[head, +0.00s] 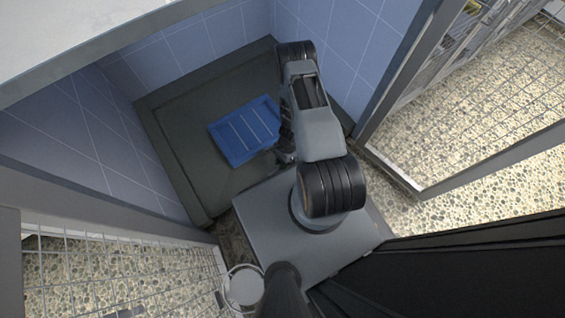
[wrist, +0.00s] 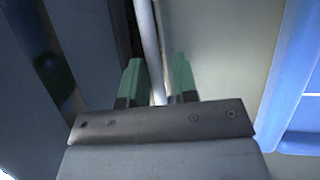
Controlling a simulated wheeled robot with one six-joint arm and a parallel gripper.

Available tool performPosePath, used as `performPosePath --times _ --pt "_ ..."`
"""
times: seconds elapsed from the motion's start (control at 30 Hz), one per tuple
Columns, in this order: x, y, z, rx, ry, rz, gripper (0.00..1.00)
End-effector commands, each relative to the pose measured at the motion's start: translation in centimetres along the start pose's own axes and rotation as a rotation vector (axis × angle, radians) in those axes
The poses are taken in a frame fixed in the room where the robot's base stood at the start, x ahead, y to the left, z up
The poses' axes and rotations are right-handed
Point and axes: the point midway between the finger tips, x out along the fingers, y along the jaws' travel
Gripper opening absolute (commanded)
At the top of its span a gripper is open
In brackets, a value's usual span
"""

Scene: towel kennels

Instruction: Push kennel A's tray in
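A dark grey-green tray (head: 185,150) lies on the floor of a blue-tiled kennel in the head view; no label shows which kennel this is. A blue rectangular item with pale stripes, perhaps a folded towel (head: 244,131), lies on the tray. A blue thing also shows at the right of the wrist view (wrist: 296,75). My gripper (head: 278,154) is low beside the towel's right end, partly hidden by my arm. In the wrist view its green fingertips (wrist: 157,82) are apart. A pale narrow bar (wrist: 149,40) runs between them; I cannot tell whether they touch it.
Blue tiled walls (head: 190,50) enclose the tray at the back and sides. A framed door (head: 400,160) stands at the right and a wire mesh panel (head: 120,245) at the lower left. Pebbled floor (head: 490,120) is clear on the right.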

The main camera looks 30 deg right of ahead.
Motion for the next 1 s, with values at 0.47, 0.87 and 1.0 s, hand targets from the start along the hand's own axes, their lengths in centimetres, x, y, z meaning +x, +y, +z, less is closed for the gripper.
performPosePath --times 0.47,0.87,1.0 --pt "-0.5 0.1 -0.3 0.008 0.0 -0.003 0.4" --pt "-7.8 0.1 -0.1 0.006 0.001 -0.006 0.4" --pt "-10.4 0.1 -0.2 0.006 0.001 -0.006 0.4"
